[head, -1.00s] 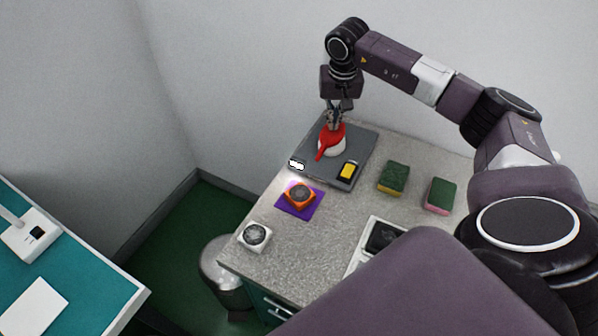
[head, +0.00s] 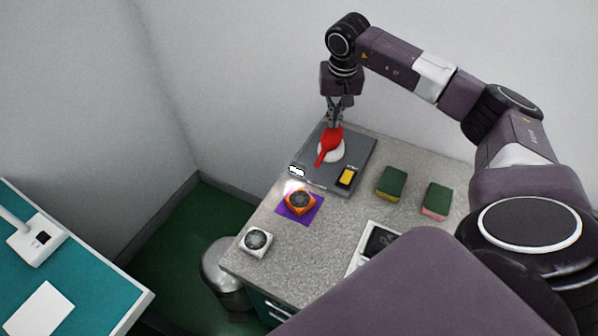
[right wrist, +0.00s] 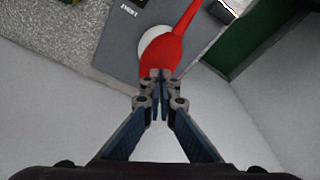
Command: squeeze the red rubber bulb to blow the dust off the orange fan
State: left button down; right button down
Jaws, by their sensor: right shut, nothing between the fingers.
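The red rubber bulb (head: 332,140) rests on a pale round holder on a grey mat, its thin nozzle pointing toward the front left. It also shows in the right wrist view (right wrist: 168,50). The orange fan (head: 299,201) sits on a purple square at the left part of the counter, in front of the mat. My right gripper (head: 335,124) is directly above the bulb, pointing down, its fingers shut with nothing between them. In the right wrist view its fingertips (right wrist: 160,76) overlap the bulb's near end; I cannot tell whether they touch. My left gripper is not in view.
The grey mat (head: 361,150) also bears a yellow-and-black item (head: 347,177). Two green sponges (head: 391,183) lie to the right. A white fan (head: 256,241) stands at the counter's front left corner. A white-framed device (head: 378,243) lies at the front. A teal table (head: 95,268) stands at left.

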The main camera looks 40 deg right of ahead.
jog(key=shift+r+p, duration=1.85)
jog(key=shift+r, duration=0.7)
jog(key=shift+f, duration=0.15)
